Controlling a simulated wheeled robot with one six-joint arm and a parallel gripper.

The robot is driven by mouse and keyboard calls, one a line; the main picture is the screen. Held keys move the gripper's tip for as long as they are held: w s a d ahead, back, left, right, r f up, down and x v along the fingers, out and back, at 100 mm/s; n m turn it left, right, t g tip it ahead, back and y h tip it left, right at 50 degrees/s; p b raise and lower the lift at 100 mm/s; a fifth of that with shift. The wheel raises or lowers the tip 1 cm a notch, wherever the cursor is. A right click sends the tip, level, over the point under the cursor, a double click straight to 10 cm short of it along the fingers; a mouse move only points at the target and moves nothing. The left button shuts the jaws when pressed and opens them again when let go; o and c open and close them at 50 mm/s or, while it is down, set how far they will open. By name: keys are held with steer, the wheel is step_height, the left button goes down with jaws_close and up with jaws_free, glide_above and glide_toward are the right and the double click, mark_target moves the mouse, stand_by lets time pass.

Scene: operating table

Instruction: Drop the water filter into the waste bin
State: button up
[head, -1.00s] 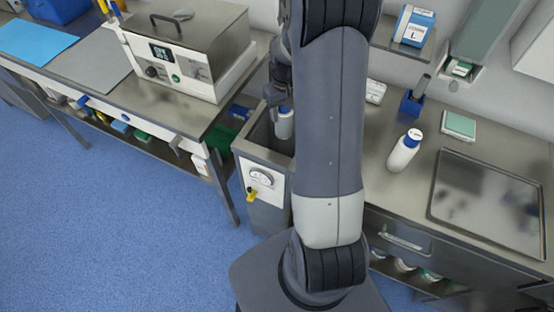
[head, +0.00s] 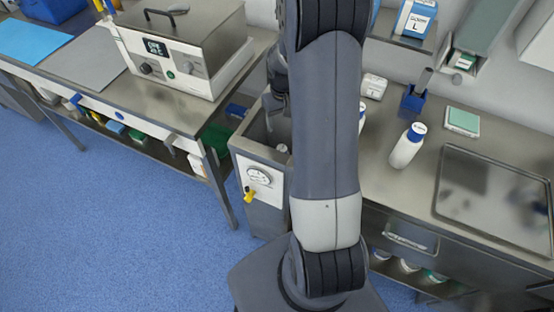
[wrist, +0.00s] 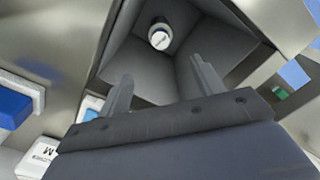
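The water filter appears to be the white cylindrical item with a dark-marked round end (wrist: 160,37), lying inside the open grey bin in the wrist view. In the head view only a small pale part of it (head: 283,149) shows, low inside the bin. The waste bin (head: 245,143) is the deep grey container left of my arm; its inner wall (wrist: 133,60) fills the middle of the wrist view. My gripper (wrist: 161,72) is open and empty above the bin, its fingers apart from the filter. In the head view my arm partly hides the bin.
A white bottle with a blue cap (head: 407,146) stands on the steel counter to the right, beside a flat steel tray (head: 492,205). A boxy device with a display (head: 185,55) stands on the left table. Blue floor (head: 110,230) is clear at the lower left.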

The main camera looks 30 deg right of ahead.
steer(key=shift+o, duration=0.9)
step_height(320, 180, up, 11)
steer(key=b, duration=0.1)
steer(key=shift+f, duration=0.15)
step_height(320, 180, down, 11)
steer(key=p, duration=0.1)
steer(key=shift+r+p, duration=1.6)
steer(key=shift+r, duration=0.9)
